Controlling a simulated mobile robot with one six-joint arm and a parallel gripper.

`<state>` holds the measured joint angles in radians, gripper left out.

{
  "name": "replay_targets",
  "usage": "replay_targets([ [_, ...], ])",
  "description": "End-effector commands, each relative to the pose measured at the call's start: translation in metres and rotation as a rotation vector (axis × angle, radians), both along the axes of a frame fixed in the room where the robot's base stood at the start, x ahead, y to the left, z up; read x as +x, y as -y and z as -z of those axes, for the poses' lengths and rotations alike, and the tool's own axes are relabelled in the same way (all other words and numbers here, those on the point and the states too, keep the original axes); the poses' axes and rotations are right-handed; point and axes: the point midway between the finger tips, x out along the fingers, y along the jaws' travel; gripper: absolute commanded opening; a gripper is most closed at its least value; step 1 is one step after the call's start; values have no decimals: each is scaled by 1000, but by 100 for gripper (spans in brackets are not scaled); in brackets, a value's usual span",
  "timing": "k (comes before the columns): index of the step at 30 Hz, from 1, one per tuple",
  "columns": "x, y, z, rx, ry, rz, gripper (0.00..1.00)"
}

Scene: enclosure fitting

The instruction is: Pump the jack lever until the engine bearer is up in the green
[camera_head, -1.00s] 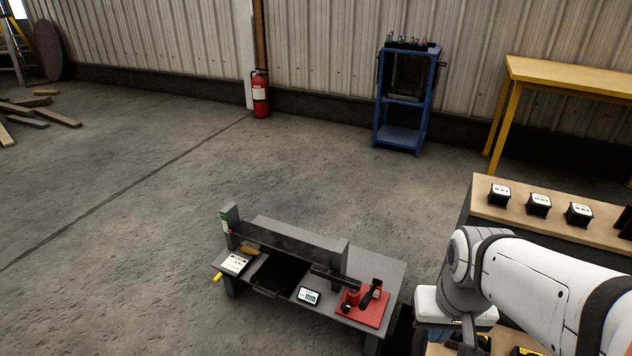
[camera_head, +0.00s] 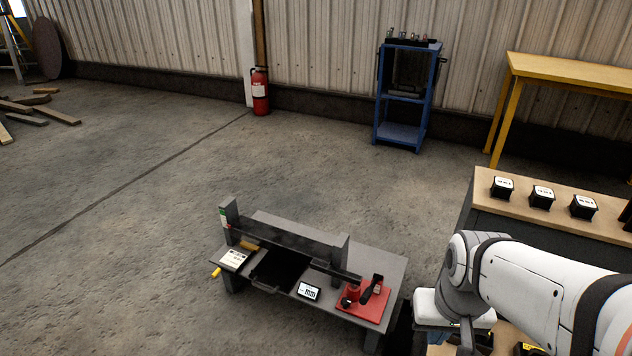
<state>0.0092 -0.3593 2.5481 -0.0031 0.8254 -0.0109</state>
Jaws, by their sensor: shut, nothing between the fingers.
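The engine bearer (camera_head: 290,246) is a dark beam lying low between two grey posts on a low grey bench. The left post bears a small scale (camera_head: 224,218) with a green band above a red one. The red jack (camera_head: 352,293) stands on a red plate under the bearer's right end. Its dark jack lever (camera_head: 369,291) slants up and to the right beside it. The bearer's height against the green band is too small to read. My white arm is at the right, and its gripper is not in view. Nothing is seen touching the lever.
A white label plate (camera_head: 234,260), a yellow handle (camera_head: 216,272) and a small display (camera_head: 308,291) are on the bench (camera_head: 385,262). Several black boxes stand on a wooden-topped counter (camera_head: 490,180) at the right. Open floor surrounds the bench's left and back.

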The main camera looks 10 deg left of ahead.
Motion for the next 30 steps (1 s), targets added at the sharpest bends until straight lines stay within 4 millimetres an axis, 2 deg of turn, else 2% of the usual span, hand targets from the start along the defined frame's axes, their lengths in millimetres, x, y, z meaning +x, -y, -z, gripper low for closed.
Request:
replay_targets([
  [1,0,0,7,0,-1,0,0],
  [30,0,0,76,0,0,0,0],
])
